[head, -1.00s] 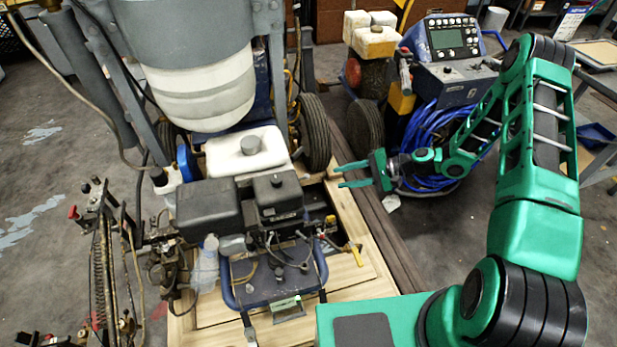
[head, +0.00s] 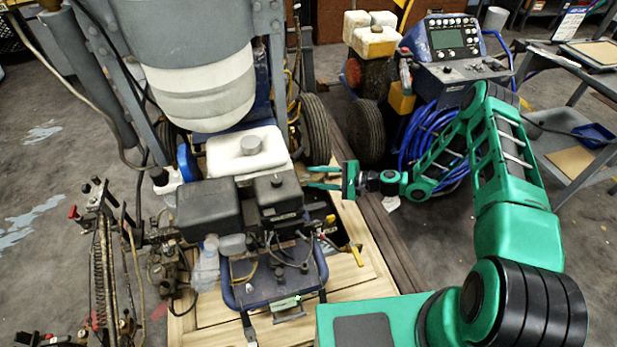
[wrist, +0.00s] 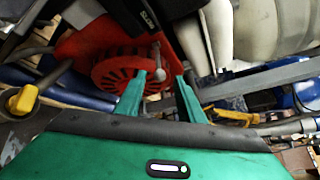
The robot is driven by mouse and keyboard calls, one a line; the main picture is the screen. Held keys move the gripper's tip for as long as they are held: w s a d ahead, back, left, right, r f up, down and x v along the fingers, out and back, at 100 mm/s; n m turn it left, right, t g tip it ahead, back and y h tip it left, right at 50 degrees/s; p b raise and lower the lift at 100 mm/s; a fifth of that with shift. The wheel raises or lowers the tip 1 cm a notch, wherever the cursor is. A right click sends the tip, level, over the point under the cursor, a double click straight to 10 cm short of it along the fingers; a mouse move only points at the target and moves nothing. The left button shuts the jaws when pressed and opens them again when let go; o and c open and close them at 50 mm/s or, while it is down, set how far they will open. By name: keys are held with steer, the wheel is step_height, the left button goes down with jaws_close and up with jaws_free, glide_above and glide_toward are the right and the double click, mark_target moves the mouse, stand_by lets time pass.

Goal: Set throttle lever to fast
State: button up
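The striper's engine, with a black box housing (head: 208,208) and a white tank (head: 248,153), stands left of my gripper (head: 309,177) in the head view. My gripper is open and empty, its two green fingers pointing left at the engine's side. In the wrist view, my gripper (wrist: 160,76) faces a red slotted engine cover (wrist: 108,72). A small grey metal lever with a rounded end (wrist: 158,72) shows between the fingertips; it appears to be the throttle lever. I cannot tell whether the fingers touch it. No fast or slow marking is legible.
A yellow handle (wrist: 22,99) sticks out at the left in the wrist view. A black tyre (head: 315,133) stands just behind my gripper in the head view. A blue machine with a screen (head: 452,43) and coiled blue hose (head: 425,145) stand behind my arm.

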mark_target(307, 176)
steer(key=shift+x, duration=1.85)
steer(key=shift+c, duration=0.7)
